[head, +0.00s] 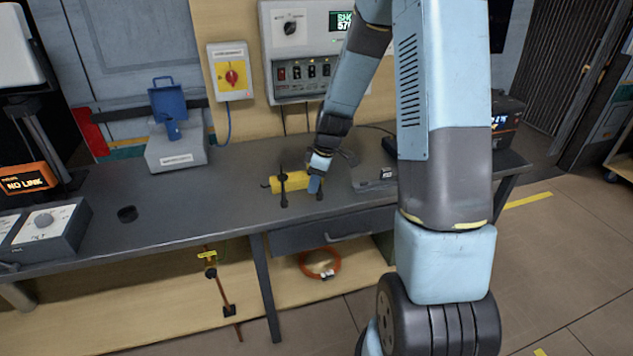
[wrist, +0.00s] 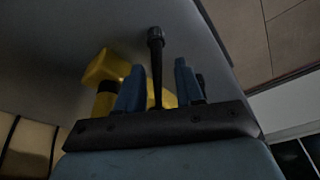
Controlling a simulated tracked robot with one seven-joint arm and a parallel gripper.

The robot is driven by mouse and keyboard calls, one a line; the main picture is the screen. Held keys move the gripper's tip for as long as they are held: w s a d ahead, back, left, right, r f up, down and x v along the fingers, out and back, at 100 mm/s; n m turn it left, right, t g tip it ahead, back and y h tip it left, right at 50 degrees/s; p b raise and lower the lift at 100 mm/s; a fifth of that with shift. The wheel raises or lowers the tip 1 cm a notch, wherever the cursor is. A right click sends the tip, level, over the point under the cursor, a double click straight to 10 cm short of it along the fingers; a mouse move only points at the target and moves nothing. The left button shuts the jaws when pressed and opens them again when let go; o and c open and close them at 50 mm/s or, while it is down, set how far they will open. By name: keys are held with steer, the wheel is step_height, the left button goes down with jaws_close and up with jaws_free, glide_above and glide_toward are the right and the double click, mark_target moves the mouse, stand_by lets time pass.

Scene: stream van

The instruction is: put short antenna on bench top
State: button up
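My gripper (head: 316,184) is low over the bench top (head: 232,205), pointing down at the right end of a yellow device (head: 291,182). A thin black stick with a knobbed end, apparently an antenna (wrist: 157,72), stands between the two blue fingers in the wrist view. My gripper (wrist: 160,88) has its fingers apart, with a visible gap on the stick's right side. The yellow body (wrist: 104,68) shows behind the fingers. In the head view another dark upright stick (head: 283,188) crosses the yellow device. I cannot tell which stick is the short antenna.
A grey box with a blue top piece (head: 176,152) stands at the back. A grey flat device (head: 374,180) is right of my gripper. The front middle of the bench is clear.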

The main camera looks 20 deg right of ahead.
steer(key=v, duration=1.2)
steer(key=s+a+r+m+t+h, duration=0.2)
steer(key=s+r+m, duration=0.4)
steer(key=s+r, duration=0.65)
steer(key=s+r+m+t, duration=0.1)
steer(key=s+r+m, duration=0.2)
steer(key=s, duration=0.4)
steer(key=s+r+m+t, duration=0.1)
steer(key=s+r+m, duration=0.2)
steer(key=s, duration=0.4)
steer(key=shift+d+r, duration=0.15)
steer(key=shift+d, duration=0.3)
steer(key=shift+s, duration=0.1)
